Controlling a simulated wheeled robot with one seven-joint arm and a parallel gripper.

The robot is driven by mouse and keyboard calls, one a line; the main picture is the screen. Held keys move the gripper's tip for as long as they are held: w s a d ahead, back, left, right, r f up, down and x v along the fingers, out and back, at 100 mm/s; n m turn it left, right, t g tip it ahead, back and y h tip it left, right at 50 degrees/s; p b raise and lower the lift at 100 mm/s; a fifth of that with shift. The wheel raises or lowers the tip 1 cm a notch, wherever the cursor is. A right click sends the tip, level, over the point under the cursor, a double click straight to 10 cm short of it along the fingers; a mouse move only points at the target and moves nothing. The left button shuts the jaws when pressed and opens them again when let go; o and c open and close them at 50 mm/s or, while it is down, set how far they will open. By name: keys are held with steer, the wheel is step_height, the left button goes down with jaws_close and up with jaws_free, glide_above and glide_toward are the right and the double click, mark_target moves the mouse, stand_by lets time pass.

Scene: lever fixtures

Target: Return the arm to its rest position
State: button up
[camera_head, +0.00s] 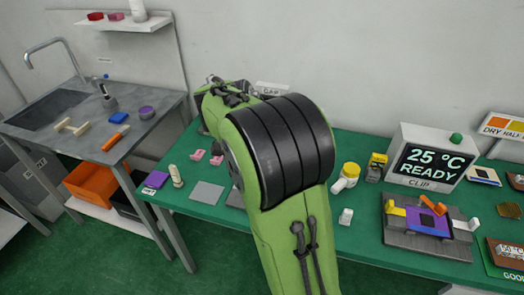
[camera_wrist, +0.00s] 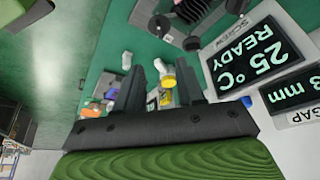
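My green and black arm fills the middle of the head view and hides my gripper there. In the wrist view my gripper (camera_wrist: 161,70) shows two dark fingers standing apart, so it is open. Nothing appears clamped between them. A yellow-and-white piece (camera_wrist: 168,80) shows in the gap, seemingly on the bench beyond the fingers. The arm reaches over the green bench (camera_head: 365,235), and its bulk covers the middle of the bench.
A yellow-capped white item (camera_head: 346,177) lies close to the arm. A sink counter (camera_head: 80,145) and shelf (camera_head: 122,22) stand left.

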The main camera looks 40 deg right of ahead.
steer(key=s+a+r+n+t+y+p, duration=0.1)
steer(key=s+a+r+n+t+y, duration=0.1)
steer(key=s+a+n, duration=0.6)
steer(key=s+a+r+n+t+y+p, duration=0.2)
steer(key=s+a+r+n+t, duration=0.2)
steer(key=s+a+n, duration=0.4)
steer(key=n, duration=0.3)
steer(key=shift+s+a+r+n, duration=0.2)
steer(key=shift+s+r+n, duration=0.1)
steer(key=shift+r+n, duration=0.1)
